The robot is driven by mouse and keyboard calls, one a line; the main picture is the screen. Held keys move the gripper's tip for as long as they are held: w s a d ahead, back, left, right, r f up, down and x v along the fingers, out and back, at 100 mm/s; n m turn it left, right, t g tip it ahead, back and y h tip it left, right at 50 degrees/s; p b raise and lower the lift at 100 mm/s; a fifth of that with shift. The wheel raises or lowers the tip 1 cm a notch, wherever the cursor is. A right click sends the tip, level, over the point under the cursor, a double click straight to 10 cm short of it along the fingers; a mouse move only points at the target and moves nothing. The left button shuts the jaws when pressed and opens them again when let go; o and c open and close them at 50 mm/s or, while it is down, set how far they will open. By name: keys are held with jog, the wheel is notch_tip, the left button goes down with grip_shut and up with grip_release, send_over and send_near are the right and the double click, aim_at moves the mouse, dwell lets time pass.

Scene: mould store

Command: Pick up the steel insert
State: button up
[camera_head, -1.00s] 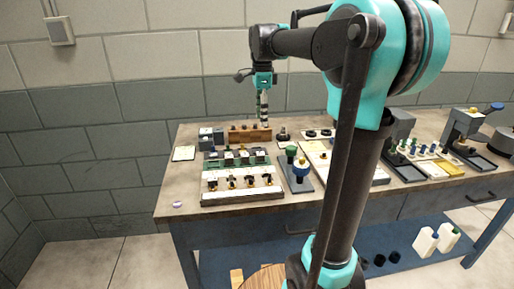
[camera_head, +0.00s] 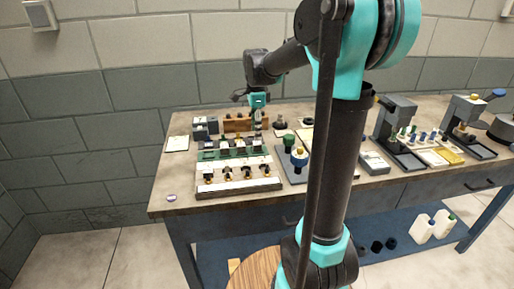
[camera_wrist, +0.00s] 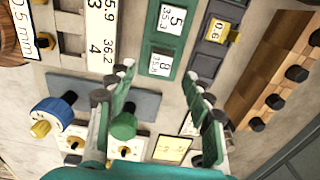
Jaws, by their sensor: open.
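No piece can be singled out with certainty as the steel insert. Small dark and metallic pieces stand in the green rack (camera_head: 208,155) and in the white rack (camera_head: 205,188) in front of it; the green rack's numbered labels also show in the wrist view (camera_wrist: 192,62). My gripper (camera_head: 258,118) is over the back of the table, near the wooden block (camera_head: 232,125). In the wrist view my gripper (camera_wrist: 160,100) points down with its fingers apart and nothing between them. The green rack's end lies beyond the fingertips.
A grey plate with a blue knob (camera_wrist: 52,117) and a green knob (camera_wrist: 123,127) stands beside the racks. The wooden block with black pegs (camera_wrist: 275,101) is on the other side. A small disc (camera_head: 171,197) lies at the table's front left, with bare tabletop around it.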

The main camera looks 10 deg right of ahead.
aim_at(257, 143)
jog(key=shift+w+d+f, duration=0.1)
jog(key=shift+d+f, duration=0.05)
jog(key=shift+f, duration=2.7)
jog(key=shift+c, duration=0.5)
grip_shut()
